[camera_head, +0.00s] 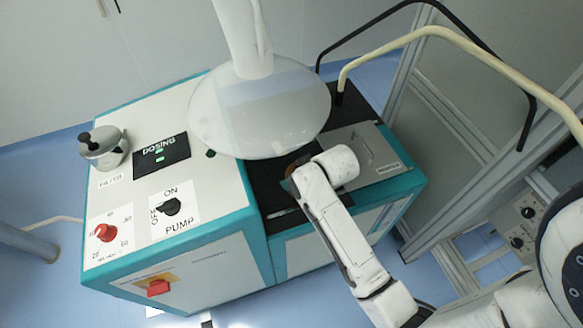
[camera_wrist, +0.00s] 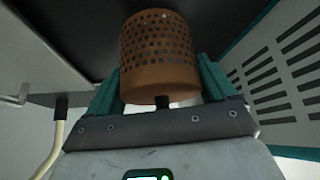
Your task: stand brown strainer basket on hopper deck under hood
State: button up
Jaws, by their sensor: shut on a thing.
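The brown strainer basket (camera_wrist: 160,55) is a perforated cylinder between the teal fingers of my gripper (camera_wrist: 160,85) in the wrist view. My gripper is shut on it. In the head view only a small brownish patch of the basket (camera_head: 291,168) shows beside my gripper (camera_head: 291,183), just below the hood's lower right edge. The hood (camera_head: 230,115) is a pale, see-through round shade on a white duct. The black hopper deck (camera_head: 264,188) lies below it, partly hidden by hood and arm. I cannot tell whether the basket touches the deck.
Left of the deck stands a higher white and teal cabinet (camera_head: 215,185) with knobs and a filter pot (camera_head: 103,147). A grey lid (camera_head: 365,150) lies right of the deck. A cream tube (camera_head: 430,32) and a black tube (camera_head: 375,18) arch behind. A slotted panel (camera_wrist: 280,75) is close right.

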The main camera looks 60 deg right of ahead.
aim_at(292, 168)
jog(key=w, duration=0.1)
jog(key=w+d, duration=0.1)
jog(key=w, duration=0.1)
jog(key=shift+w+d+f+p, duration=0.15)
jog(key=shift+w+f+p, duration=0.2)
jog(key=shift+f, duration=0.4)
jog(key=shift+f, duration=0.1)
jog(key=o, duration=0.9)
jog(key=shift+o, duration=0.2)
jog(key=shift+r, duration=0.2)
jog(key=v, duration=0.7)
jog(key=s+a+f+n+g+y, duration=0.1)
jog(key=s+a+g, duration=0.1)
jog(key=s+a, duration=0.4)
jog(key=s+a+f+n+g+y, duration=0.1)
jog(key=s+a+n+g, duration=0.1)
jog(key=s+a, duration=0.4)
jog(key=s+g, duration=0.1)
jog(key=s, duration=0.3)
jog(key=shift+s+f, duration=0.3)
jog(key=shift+f, duration=0.1)
